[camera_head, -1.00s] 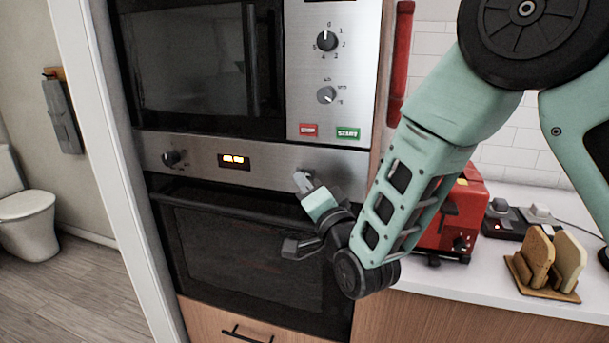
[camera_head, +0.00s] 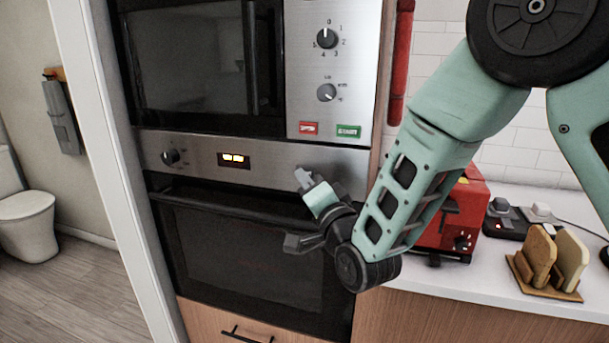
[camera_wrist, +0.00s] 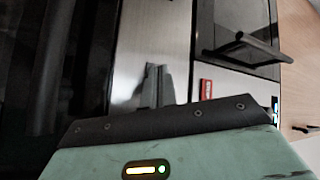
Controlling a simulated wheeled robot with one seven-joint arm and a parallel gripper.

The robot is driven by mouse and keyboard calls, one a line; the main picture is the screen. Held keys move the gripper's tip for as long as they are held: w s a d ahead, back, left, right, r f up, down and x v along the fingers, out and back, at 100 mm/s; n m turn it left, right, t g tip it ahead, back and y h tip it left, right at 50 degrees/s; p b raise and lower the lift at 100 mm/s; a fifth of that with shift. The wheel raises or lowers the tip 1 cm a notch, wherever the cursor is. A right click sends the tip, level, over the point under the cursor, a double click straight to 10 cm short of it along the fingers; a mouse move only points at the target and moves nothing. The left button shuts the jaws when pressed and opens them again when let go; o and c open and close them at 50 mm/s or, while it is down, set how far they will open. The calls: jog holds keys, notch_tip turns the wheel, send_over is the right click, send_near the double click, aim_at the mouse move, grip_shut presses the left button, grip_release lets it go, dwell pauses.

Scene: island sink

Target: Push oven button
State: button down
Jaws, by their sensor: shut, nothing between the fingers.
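The oven (camera_head: 245,250) is built in under a microwave, with a dark glass door and a steel control strip (camera_head: 270,156). The strip carries a black knob (camera_head: 171,157) at its left and a lit display (camera_head: 234,159) left of its middle. My gripper (camera_head: 303,178) is shut and empty in front of the strip's right part, well right of the display. Whether it touches the strip is unclear. It hides part of the strip and the upper right of the oven door. In the wrist view the shut fingers (camera_wrist: 154,84) stand over the blurred steel strip.
Above is the microwave (camera_head: 195,60), with two knobs, a red button (camera_head: 309,128) and a green button (camera_head: 348,131). A red toaster (camera_head: 450,220) and a bread rack (camera_head: 545,290) stand on the right counter. The floor at left is free.

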dwell(0.6)
jog(key=shift+s+a+b, duration=0.15)
jog(key=shift+s+b, duration=0.25)
jog(key=shift+b, duration=0.15)
jog(key=shift+s, duration=0.1)
jog(key=shift+s+a+b, duration=0.35)
jog(key=shift+s+b, duration=0.1)
jog(key=shift+s, duration=0.45)
jog(key=shift+s+a+b, duration=0.35)
jog(key=shift+s+b, duration=0.15)
jog(key=shift+s, duration=0.45)
jog(key=shift+s+a+b, duration=0.35)
jog(key=shift+s+b, duration=0.1)
jog(key=shift+s, duration=0.45)
